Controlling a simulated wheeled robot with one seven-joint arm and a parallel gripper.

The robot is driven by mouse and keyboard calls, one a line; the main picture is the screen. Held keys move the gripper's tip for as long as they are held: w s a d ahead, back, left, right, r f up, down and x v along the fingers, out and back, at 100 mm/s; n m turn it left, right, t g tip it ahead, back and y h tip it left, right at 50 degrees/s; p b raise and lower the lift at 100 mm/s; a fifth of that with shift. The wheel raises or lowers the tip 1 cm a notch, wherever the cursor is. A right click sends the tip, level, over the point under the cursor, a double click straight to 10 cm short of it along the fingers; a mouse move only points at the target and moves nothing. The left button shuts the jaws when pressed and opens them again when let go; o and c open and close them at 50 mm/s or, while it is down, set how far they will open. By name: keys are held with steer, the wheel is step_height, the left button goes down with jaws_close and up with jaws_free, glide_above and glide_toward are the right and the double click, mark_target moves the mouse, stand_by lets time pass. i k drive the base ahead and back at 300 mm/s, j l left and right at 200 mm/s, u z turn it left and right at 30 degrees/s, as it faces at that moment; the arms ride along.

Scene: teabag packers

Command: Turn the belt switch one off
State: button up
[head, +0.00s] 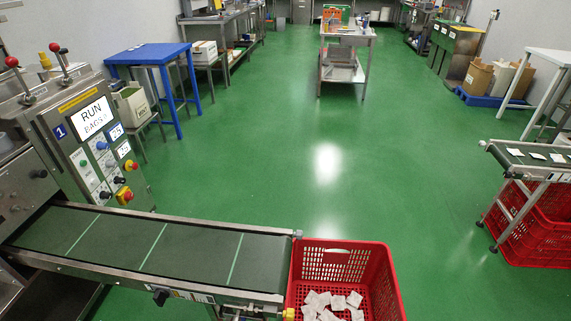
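Machine one (72,140) stands at the left, with a blue "1" label (60,131) and a lit display (91,118) reading "RUN" and "BAGS". Its panel carries black knobs (105,195), coloured buttons and a red knob on yellow (125,195). A green belt (150,243) with pale cross lines runs right from it. A black rotary switch (160,297) sits on the belt's near side rail, beside a small label strip (193,296). Its exact setting is too small to read. My gripper is not in view.
A red crate (346,252) with several white teabags stands at the belt's right end. Another belt (530,155) over red crates (535,225) is at the right. A blue table (147,54) and a steel trolley (347,40) stand farther back. The green floor between is clear.

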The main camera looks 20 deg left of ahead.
mark_target(159, 296)
steer(key=u, duration=1.7)
